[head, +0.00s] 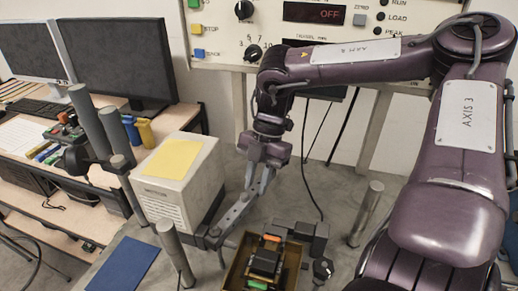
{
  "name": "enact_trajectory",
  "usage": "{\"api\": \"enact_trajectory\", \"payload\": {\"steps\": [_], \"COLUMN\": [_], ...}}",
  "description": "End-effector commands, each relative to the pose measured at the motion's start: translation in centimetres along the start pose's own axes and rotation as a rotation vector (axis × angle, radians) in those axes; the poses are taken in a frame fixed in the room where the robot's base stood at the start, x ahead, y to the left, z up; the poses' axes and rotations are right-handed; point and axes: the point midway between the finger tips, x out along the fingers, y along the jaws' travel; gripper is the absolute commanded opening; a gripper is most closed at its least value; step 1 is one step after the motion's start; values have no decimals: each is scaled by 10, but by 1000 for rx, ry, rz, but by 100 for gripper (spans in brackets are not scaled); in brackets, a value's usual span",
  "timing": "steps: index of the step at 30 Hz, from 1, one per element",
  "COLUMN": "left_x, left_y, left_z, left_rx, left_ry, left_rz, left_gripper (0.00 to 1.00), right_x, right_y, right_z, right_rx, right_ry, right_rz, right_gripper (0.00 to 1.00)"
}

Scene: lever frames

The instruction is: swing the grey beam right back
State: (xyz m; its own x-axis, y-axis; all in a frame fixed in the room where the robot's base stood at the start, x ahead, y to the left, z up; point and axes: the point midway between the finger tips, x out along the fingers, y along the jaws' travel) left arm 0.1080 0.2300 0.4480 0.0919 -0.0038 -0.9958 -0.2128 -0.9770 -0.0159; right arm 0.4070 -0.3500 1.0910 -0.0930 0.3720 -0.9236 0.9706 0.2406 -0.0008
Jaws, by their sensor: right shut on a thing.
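The grey beam (232,216) slants from a dark joint at its lower left up toward my right gripper. My right gripper (259,180) hangs from the purple arm that comes in from the right. It is shut on the upper end of the grey beam; the exact contact is partly hidden by the gripper itself. My left gripper is not in the head view.
A white box with a yellow sheet (176,166) stands close left of the beam. Grey posts (175,252) (366,212) rise nearby. A brown tray (235,272) holding dark parts sits below. A desk with monitors (112,58) is left; an instrument panel (223,40) is behind.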

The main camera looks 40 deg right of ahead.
Motion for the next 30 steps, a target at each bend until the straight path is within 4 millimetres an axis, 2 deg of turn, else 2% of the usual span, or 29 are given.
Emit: {"api": "enact_trajectory", "payload": {"steps": [8,9,13,26,30], "left_x": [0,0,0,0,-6], "left_y": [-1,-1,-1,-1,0], "left_z": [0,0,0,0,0], "left_rx": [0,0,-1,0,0], "left_ry": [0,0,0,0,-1], "left_rz": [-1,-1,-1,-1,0], "left_gripper": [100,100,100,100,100], "right_x": [-1,-1,-1,0,-3], "right_y": [0,0,0,0,-3], "right_z": [1,1,0,0,1], "right_rx": [1,1,1,1,21], "right_ry": [-5,-4,-3,0,2], "right_rz": [2,2,1,0,10], "right_gripper": [0,26,43,45,45]}}
